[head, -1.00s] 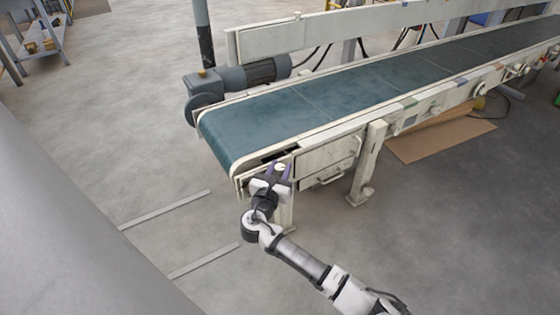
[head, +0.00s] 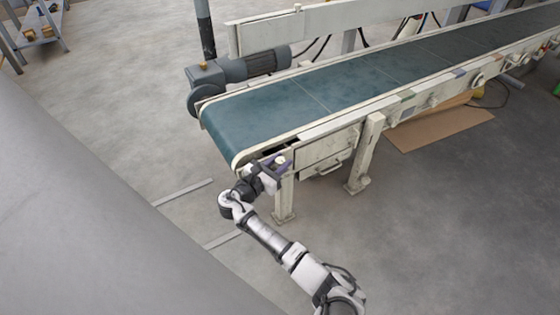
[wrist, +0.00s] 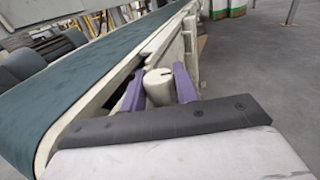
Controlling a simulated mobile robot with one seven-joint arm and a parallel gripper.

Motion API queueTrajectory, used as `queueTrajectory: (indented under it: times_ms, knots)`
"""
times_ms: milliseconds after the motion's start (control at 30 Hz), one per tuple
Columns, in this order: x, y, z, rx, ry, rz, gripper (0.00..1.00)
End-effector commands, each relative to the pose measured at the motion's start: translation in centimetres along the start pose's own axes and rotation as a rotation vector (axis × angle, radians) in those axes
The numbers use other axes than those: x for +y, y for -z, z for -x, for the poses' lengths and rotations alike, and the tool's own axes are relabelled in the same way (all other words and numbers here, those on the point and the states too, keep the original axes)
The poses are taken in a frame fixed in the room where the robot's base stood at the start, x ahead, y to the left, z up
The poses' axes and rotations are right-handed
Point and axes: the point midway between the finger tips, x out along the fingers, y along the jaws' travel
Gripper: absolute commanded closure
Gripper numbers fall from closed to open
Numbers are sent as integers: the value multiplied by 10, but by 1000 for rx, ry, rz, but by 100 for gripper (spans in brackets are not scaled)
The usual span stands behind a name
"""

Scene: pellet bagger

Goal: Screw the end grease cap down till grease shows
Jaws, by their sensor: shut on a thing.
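The end grease cap (wrist: 159,88) is a cream, rounded knob with a small dark notch in its top, at the near end of the conveyor's side frame. In the head view the cap (head: 281,160) is a small pale spot at the frame's end. My gripper (head: 276,166) is there, and in the wrist view its purple fingers (wrist: 158,80) stand on both sides of the cap, shut on it. The cap's lower part and base are hidden behind my gripper's body. I see no grease around it.
The teal conveyor belt (head: 300,97) runs away to the upper right on a cream frame. A grey motor (head: 245,68) sits at its far side. A support leg (head: 366,150) stands right of my gripper. The floor in front is mostly clear.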

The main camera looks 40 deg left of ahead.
Motion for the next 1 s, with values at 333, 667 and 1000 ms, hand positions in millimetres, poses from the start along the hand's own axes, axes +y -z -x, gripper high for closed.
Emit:
queueTrajectory:
  times_ms: [333, 667, 1000]
  knots:
    - [0, 1, -1, 2, 0, 0, 53]
    - [0, 0, 1, 1, -1, 0, 49]
    - [0, -5, 46, 3, -2, 1, 49]
